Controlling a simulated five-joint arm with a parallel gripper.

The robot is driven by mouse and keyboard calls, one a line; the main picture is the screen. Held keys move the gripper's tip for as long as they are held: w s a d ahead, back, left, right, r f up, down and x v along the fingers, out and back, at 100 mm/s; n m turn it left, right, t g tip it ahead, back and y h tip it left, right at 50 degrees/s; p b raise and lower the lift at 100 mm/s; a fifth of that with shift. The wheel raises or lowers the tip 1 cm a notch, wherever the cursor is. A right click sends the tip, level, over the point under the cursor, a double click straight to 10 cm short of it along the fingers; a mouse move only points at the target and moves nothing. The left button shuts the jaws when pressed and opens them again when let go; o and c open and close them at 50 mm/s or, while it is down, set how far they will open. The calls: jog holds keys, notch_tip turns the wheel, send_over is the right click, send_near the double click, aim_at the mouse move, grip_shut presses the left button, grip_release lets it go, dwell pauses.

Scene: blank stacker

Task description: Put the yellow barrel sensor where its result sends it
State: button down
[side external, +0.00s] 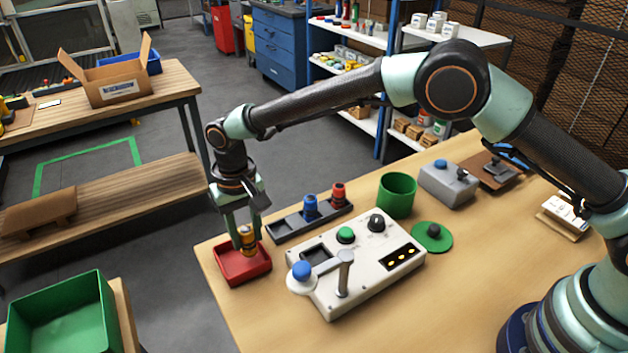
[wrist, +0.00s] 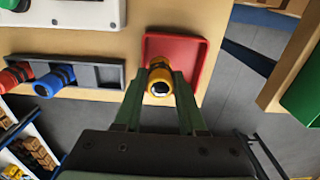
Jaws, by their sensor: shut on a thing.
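The yellow barrel sensor (side external: 247,238) is held upright between the fingers of my gripper (side external: 245,232). In the wrist view the yellow sensor (wrist: 159,82) shows with its dark round end towards the camera, and my gripper (wrist: 158,88) is shut on it. The sensor is over the red tray (side external: 243,268), which also shows behind it in the wrist view (wrist: 198,50). I cannot tell whether its lower end touches the tray floor. A white test box (side external: 360,290) with a lever, a green button and a black knob stands to the right.
A dark rack (side external: 283,229) holds a blue sensor (side external: 310,205) and a red sensor (side external: 338,194). A green cup (side external: 397,195), a green disc (side external: 443,246) and a grey box (side external: 448,188) stand farther right. A green bin (side external: 62,318) is at lower left, across a gap.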

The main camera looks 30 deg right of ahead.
jog(key=shift+f, duration=0.75)
jog(key=shift+c, duration=2)
grip_release()
notch_tip(320, 180, up, 12)
jog(key=shift+r, duration=0.1)
jog(key=shift+d, duration=0.1)
